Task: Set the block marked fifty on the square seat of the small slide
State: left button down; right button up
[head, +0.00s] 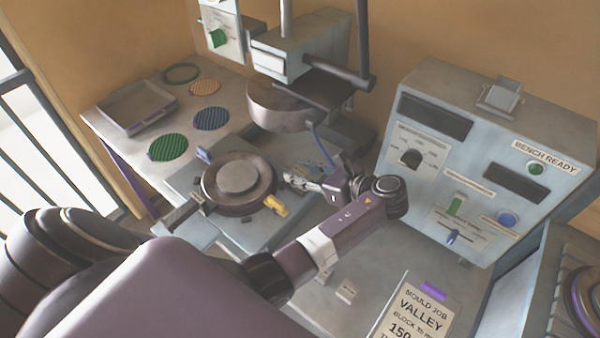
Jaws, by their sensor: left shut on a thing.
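My left gripper (298,180) reaches over the bench from the lower middle, beside the round dark mould plate (239,183). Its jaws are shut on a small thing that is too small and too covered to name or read. A small pale block (347,291) sits on the bench in front of my forearm; any number on it is not readable. I cannot pick out the square seat of the small slide for certain; my arm covers part of the bench there. My right gripper is not in view.
A control box (480,160) stands at right. A job card (415,312) lies in front. A tray (137,106) and several coloured discs (168,147) are at back left.

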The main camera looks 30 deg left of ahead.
aim_at(306, 175)
pick_arm(q)
jog(key=shift+f, duration=0.25)
jog(key=shift+f, duration=0.3)
jog(key=c, duration=1.5)
grip_release()
jog(key=shift+o, duration=0.2)
jog(key=shift+r, duration=0.15)
jog(key=shift+r, duration=0.3)
jog(key=b+v, duration=0.1)
jog(key=v, duration=0.6)
jog(key=shift+d+r, duration=0.1)
jog(key=shift+d, duration=0.1)
